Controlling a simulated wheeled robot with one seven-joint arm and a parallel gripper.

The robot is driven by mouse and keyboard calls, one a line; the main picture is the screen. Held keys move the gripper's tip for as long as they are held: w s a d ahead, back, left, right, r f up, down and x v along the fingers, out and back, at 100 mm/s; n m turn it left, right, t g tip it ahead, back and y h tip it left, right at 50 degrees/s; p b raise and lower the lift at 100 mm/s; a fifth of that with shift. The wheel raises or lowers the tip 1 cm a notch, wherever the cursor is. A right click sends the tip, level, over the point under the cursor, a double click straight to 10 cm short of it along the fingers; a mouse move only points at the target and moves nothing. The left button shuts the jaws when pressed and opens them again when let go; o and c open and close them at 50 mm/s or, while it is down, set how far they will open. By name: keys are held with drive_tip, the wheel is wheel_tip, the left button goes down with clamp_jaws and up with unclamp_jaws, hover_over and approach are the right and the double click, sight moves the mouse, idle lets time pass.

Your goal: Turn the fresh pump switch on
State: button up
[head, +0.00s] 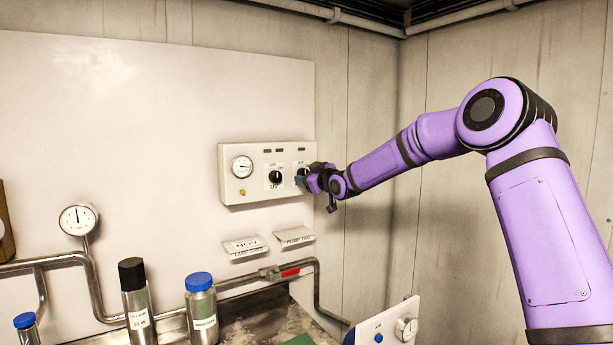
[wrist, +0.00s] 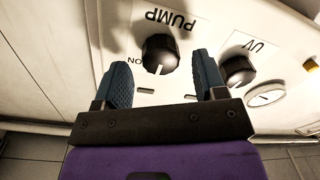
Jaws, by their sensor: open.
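The pump switch is a black round knob (wrist: 160,54) on a white panel, under an upside-down "PUMP" label in the wrist view. Its pale pointer mark faces toward the bottom of that view. An "ON" mark (wrist: 135,62) is printed beside it on the left. My gripper (wrist: 162,75) is open, with one blue-grey finger on each side of the knob. A gap shows on both sides, and I cannot tell how deep the fingers reach around it. In the head view my gripper (head: 308,180) is at the panel's right end and hides much of this knob.
The control panel (head: 230,185) also carries a UV knob (head: 276,177), close to my right finger in the wrist view, and a gauge (head: 242,167). Below are label cards (head: 295,237), a pipe with a red-handled valve (head: 290,272) and bottles (head: 201,310).

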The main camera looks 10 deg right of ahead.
drive_tip(key=shift+w+a, duration=0.3)
drive_tip(key=shift+w, duration=0.35)
drive_tip(key=c, duration=0.9)
drive_tip(key=shift+m, duration=0.3)
drive_tip(key=m, duration=1.1)
drive_tip(key=shift+d+f, duration=0.1)
drive_tip(key=shift+m, duration=0.4)
